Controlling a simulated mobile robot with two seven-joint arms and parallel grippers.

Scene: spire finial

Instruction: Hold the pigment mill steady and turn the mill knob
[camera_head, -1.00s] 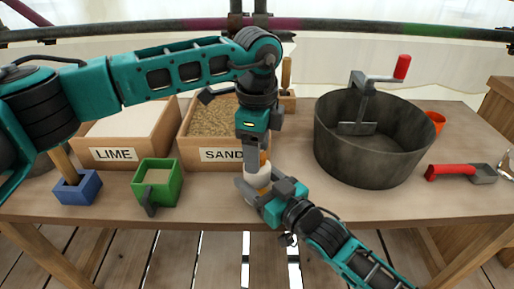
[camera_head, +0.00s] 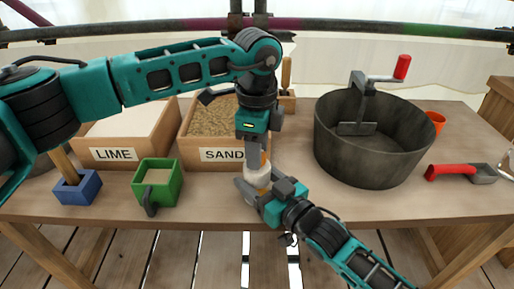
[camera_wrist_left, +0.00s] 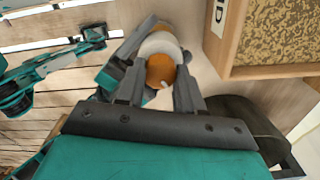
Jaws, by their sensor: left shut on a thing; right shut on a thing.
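The pigment mill (camera_head: 257,176) is small, with a white body, and stands near the front edge of the table, below the sand box. Its orange mill knob (camera_wrist_left: 160,70) shows between the fingers of my left gripper (camera_wrist_left: 160,88) in the left wrist view. My left gripper (camera_head: 256,160) reaches down from above and is shut on the knob. My right gripper (camera_head: 256,190) comes from the lower right and is shut around the white mill body. The two grippers hide much of the mill in the head view.
The sand box (camera_head: 218,155) and lime box (camera_head: 116,155) stand behind and left. A green box (camera_head: 158,183) and a blue block (camera_head: 77,187) are at the left. A large grey tub (camera_head: 372,155) with a crank stands right, then a red-handled scoop (camera_head: 460,171).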

